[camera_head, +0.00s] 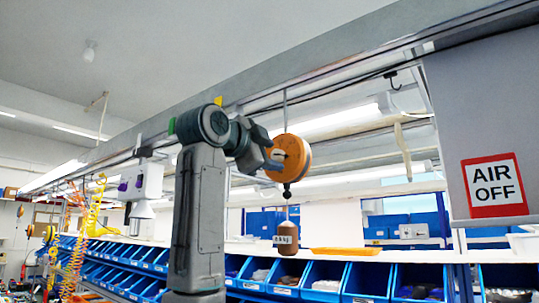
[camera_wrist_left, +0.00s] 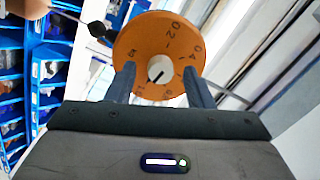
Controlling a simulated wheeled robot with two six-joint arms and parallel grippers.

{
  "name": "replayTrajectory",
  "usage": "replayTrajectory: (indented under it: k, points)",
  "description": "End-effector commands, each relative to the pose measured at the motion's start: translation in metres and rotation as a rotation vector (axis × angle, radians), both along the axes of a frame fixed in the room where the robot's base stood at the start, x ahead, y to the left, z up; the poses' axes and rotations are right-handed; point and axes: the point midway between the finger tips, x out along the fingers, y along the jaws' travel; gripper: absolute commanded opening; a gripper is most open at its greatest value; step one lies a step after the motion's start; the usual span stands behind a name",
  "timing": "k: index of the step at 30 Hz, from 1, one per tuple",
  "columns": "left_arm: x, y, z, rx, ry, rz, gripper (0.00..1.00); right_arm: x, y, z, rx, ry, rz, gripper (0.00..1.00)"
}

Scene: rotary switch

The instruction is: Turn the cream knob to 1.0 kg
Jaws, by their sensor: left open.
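An orange round balancer (camera_head: 302,155) hangs from the rail in the head view, and its numbered orange dial face (camera_wrist_left: 140,40) shows in the left wrist view. The cream knob (camera_wrist_left: 165,66) sits at the dial's middle with a short black mark across it. The numbers appear tilted or upside down, and I cannot read which one the mark points at. My left gripper (camera_wrist_left: 160,84) is open, its fingers on either side of the lower dial as seen from the wrist. In the head view my left gripper (camera_head: 273,158) is close to the balancer's face. My right gripper is out of view.
A brown weight (camera_head: 286,238) with a small blurred label hangs below the balancer. Blue bins (camera_head: 320,277) line the shelf below, with an orange tray (camera_head: 345,251) above them. An "AIR OFF" sign (camera_head: 494,187) is on the grey panel at right.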

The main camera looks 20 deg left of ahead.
Motion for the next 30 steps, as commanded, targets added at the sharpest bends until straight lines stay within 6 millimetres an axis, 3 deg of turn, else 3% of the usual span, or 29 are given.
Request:
replayTrajectory:
  k: [5,12,18,30]
  points:
    - [-0.020,0.007,-0.003,-0.001,-0.004,0.002,0.48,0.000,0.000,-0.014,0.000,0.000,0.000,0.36]
    - [-0.068,0.021,-0.005,0.000,-0.005,0.002,0.48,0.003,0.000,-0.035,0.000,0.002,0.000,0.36]
    - [-0.095,0.028,-0.004,0.001,-0.002,-0.001,0.48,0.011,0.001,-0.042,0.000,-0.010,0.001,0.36]
    - [-0.102,0.030,-0.003,0.000,0.001,0.000,0.48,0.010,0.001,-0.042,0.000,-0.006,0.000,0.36]
